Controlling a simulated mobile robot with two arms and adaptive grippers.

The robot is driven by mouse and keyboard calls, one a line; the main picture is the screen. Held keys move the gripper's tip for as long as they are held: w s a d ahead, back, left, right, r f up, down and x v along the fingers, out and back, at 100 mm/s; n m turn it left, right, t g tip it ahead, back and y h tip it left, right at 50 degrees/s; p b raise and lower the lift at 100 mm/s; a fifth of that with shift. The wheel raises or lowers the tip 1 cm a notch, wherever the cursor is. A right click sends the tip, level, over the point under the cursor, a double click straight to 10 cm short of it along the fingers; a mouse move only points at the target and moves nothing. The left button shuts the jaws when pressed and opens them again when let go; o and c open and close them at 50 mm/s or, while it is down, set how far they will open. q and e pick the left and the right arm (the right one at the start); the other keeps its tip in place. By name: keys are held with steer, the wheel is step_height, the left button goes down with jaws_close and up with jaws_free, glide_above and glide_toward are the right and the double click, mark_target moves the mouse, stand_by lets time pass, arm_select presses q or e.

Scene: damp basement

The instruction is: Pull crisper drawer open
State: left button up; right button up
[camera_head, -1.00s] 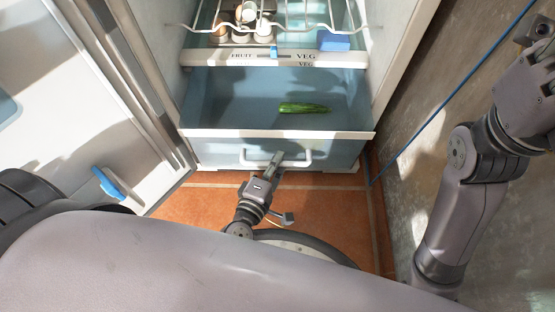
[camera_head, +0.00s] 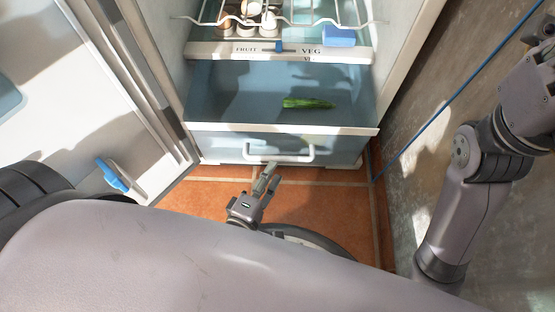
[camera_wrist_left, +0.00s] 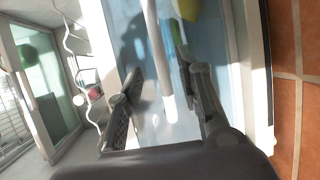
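The crisper drawer (camera_head: 230,143) is a pale blue, see-through bin at the bottom of the open fridge. It stands out from under the FRUIT/VEG shelf rail, and a green cucumber (camera_head: 308,104) shows inside. Its white bar handle (camera_head: 296,159) is on the front; in the left wrist view the handle (camera_wrist_left: 157,55) runs between my finger lines. My left gripper (camera_head: 268,178) is just below and in front of the handle in the head view. Its fingers (camera_wrist_left: 160,72) are spread, with gaps beside the bar. My right arm is at the right; its gripper is out of frame.
The fridge door (camera_head: 70,110) stands open at the left. Above the drawer, a wire shelf (camera_head: 290,20) has eggs and a blue block (camera_head: 339,37) near it. A concrete wall (camera_head: 420,110) with a blue cable closes the right side.

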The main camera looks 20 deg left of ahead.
arm_select(q)
steer(key=v, duration=0.5)
steer(key=shift+s, duration=0.3)
